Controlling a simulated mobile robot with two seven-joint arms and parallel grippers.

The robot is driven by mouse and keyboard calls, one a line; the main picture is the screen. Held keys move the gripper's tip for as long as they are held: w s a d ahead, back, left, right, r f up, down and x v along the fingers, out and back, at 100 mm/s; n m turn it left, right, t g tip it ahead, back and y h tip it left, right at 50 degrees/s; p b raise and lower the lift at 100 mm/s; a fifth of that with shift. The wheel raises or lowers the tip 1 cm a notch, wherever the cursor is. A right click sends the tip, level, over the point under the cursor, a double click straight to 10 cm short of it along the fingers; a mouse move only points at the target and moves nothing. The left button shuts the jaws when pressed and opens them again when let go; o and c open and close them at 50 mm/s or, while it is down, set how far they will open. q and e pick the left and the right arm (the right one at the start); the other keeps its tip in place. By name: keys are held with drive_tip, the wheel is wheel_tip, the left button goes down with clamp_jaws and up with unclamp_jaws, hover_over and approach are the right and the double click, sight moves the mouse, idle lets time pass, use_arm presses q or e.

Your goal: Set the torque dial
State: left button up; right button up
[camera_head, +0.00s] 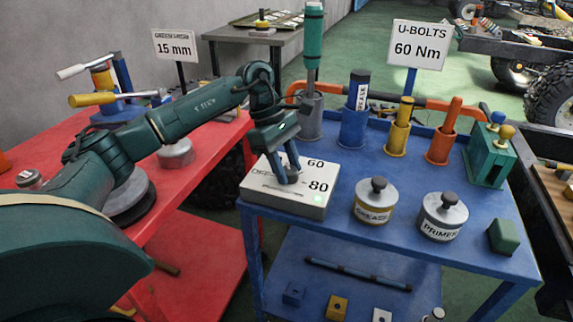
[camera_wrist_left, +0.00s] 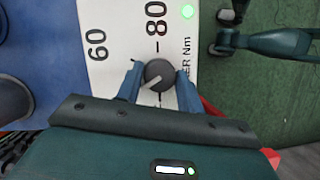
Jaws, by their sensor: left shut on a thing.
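The torque dial is a dark round knob (camera_wrist_left: 158,75) on a white box (camera_head: 312,203) at the left front corner of the blue cart's top. The box face carries the numbers 60 and 80, and a green light (camera_wrist_left: 188,11) glows beside the 80. My left gripper (camera_wrist_left: 158,84) is shut on the knob, a blue finger on each side of it. A pale line on the knob points down and left in the left wrist view. In the head view my left gripper (camera_head: 287,174) hides most of the knob. My right gripper is not in view.
A sign (camera_head: 416,45) reads "U-BOLTS 60 Nm". On the blue cart (camera_head: 478,226) stand tins marked GREASE (camera_head: 375,202) and PRIMER (camera_head: 441,217), several coloured holders behind, and a green block (camera_head: 503,236). A red bench (camera_head: 190,205) stands at left.

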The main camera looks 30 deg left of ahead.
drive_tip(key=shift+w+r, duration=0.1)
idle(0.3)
use_arm(q)
drive_tip(key=o, duration=1)
drive_tip(key=p+v, duration=0.1)
drive_tip(key=v, duration=1.2)
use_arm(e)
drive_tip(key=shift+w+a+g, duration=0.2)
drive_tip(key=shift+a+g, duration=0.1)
use_arm(q)
drive_tip(key=shift+w+r, duration=0.1)
